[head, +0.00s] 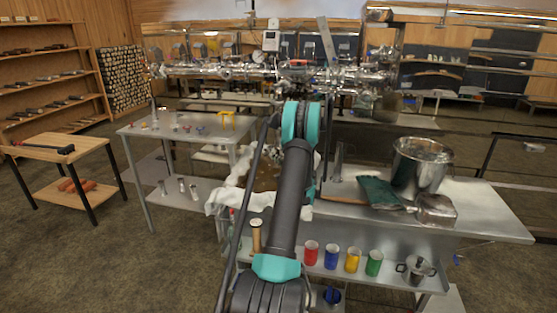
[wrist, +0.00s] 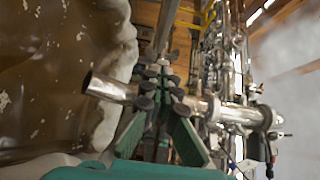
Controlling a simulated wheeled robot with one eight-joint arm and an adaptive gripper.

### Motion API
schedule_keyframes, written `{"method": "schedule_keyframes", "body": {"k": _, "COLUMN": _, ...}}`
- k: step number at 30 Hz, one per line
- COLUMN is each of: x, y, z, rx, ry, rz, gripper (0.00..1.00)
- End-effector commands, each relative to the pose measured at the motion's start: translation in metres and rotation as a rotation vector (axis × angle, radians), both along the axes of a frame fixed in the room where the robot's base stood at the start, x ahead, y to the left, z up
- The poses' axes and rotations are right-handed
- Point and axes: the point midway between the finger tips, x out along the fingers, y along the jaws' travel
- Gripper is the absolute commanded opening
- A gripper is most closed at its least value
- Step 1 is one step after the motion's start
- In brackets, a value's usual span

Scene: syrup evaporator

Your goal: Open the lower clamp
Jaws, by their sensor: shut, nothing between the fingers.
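In the wrist view my gripper (wrist: 163,72) points into the picture, its dark fingers together with nothing between them. A shiny metal pipe (wrist: 106,88) passes behind the fingers, with an open end to the left. Its right part (wrist: 236,115) leads to a ringed joint (wrist: 268,118) that may be a clamp. I cannot tell which fitting is the lower clamp, or whether the fingers touch the pipe. In the head view the steel pipework (head: 220,71) runs across the back, and my arm hides the gripper.
A steel bench (head: 480,215) at right holds a large pot (head: 421,165) and a green cloth (head: 379,192). Red (head: 311,253), blue (head: 331,257), yellow (head: 352,260) and green (head: 374,263) cups stand on its lower shelf. A grey table (head: 150,128) stands at left.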

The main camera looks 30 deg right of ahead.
Motion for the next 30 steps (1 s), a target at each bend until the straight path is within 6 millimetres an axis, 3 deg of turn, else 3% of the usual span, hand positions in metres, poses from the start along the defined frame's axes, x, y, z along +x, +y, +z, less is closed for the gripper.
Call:
{"method": "schedule_keyframes", "body": {"k": 20, "x": 0.028, "y": 0.034, "z": 0.000, "rx": 0.000, "ry": 0.000, "rz": 0.005, "gripper": 0.00}}
{"method": "schedule_keyframes", "body": {"k": 30, "x": 0.043, "y": 0.048, "z": 0.000, "rx": 0.000, "ry": 0.000, "rz": -0.149, "gripper": 0.00}}
